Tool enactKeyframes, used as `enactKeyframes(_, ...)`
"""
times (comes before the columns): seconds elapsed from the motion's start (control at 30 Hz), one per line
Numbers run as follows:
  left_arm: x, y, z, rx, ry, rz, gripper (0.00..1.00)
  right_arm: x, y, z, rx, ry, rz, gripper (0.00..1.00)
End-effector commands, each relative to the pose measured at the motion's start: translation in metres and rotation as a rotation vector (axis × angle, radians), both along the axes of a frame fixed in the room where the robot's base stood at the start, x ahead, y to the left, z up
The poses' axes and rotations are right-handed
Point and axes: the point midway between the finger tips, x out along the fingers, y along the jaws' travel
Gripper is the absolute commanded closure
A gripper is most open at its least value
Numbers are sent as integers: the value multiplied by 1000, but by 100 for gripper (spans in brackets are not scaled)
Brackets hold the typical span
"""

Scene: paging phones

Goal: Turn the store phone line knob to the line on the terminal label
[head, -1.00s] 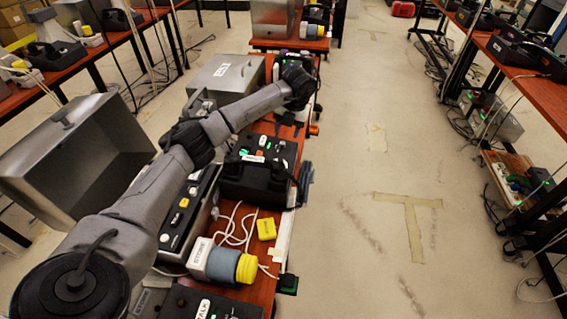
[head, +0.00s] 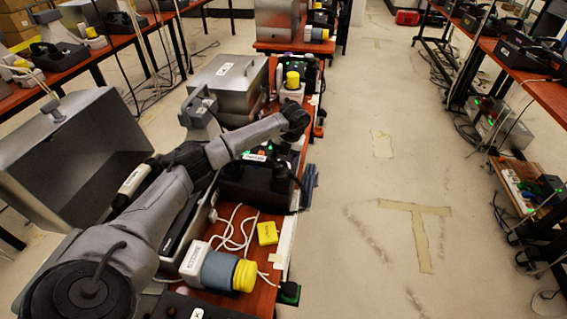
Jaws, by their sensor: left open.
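A black phone unit (head: 240,190) with a white label (head: 254,157) sits on the red-brown bench. My left gripper (head: 284,182) hangs from the wrist, pointing down at the unit's right side; contact cannot be told. Its fingers are dark against the black unit and hard to separate. No line knob can be made out clearly. Nearer, a white connector housing (head: 195,260), seemingly lettered STORE, has a grey body and yellow end. My right gripper is out of view.
An open metal case (head: 70,165) stands at left, and a closed metal box (head: 225,75) stands behind my forearm. White cables (head: 232,235) lie loose on the bench. The floor aisle (head: 390,180) to the right is clear, with tape marks.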

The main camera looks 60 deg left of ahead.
Motion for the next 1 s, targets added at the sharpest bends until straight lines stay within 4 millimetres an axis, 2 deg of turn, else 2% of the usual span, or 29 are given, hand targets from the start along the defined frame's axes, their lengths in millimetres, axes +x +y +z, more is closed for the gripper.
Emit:
enactKeyframes(0.03, -1, 1, -8, -1, 1, 0, 48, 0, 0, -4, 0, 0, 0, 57)
enactKeyframes(0.2, -3, 3, -19, 0, 1, 0, 48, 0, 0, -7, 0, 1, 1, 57)
enactKeyframes(0.63, -3, 3, -22, 0, 0, 0, 49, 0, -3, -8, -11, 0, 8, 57)
enactKeyframes(1.0, -3, 3, -22, 0, 0, 0, 84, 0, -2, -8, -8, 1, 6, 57)
